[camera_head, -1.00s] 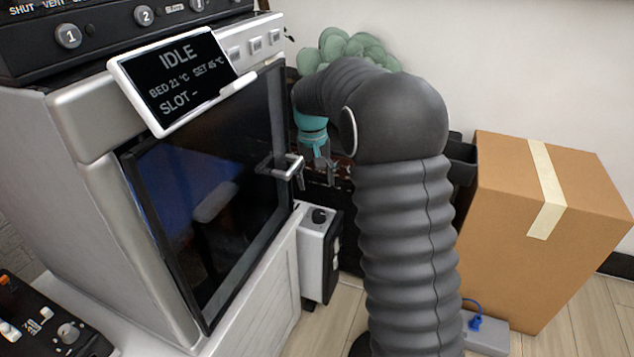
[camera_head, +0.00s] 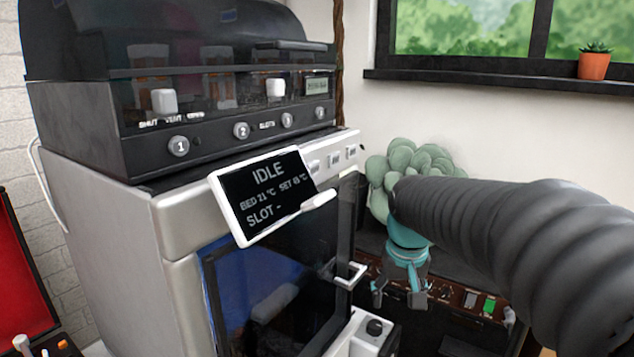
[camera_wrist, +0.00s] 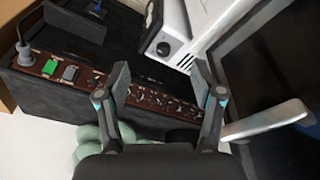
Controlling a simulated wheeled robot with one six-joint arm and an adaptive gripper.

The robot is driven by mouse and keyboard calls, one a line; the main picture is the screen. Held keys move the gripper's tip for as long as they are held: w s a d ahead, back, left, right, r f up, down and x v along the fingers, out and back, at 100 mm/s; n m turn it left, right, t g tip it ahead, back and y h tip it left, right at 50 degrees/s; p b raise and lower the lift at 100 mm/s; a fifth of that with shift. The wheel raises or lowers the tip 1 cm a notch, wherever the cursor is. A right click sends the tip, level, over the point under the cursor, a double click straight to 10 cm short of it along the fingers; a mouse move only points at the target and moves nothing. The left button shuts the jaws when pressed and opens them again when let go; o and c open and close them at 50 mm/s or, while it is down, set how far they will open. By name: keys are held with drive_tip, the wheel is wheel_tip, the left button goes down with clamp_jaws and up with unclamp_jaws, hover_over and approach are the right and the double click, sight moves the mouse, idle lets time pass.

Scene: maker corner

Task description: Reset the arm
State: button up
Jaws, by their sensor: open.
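My gripper (camera_head: 400,290) hangs at the end of my dark ribbed arm, which enters from the right in the head view. It points down, with its teal wrist above, just right of the machine's door handle. In the wrist view my gripper (camera_wrist: 163,92) shows its two fingers spread apart with nothing between them. Below them lies a dark unit with a brown control panel (camera_wrist: 145,95).
The grey machine (camera_head: 180,225) has a dark door, a white handle (camera_head: 349,276) and a tilted screen (camera_head: 268,195) reading IDLE. A green plant (camera_head: 410,165) stands behind my wrist. A window sill (camera_head: 480,82) holds a potted succulent (camera_head: 594,62).

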drive_tip(key=s+r+t+p, duration=0.2)
drive_tip(key=s+t+p, duration=0.1)
drive_tip(key=s, duration=1.7)
drive_tip(key=shift+s+d+r+p, duration=0.15)
drive_tip(key=shift+d+r+p, duration=0.05)
drive_tip(key=shift+p, duration=0.25)
idle(1.1)
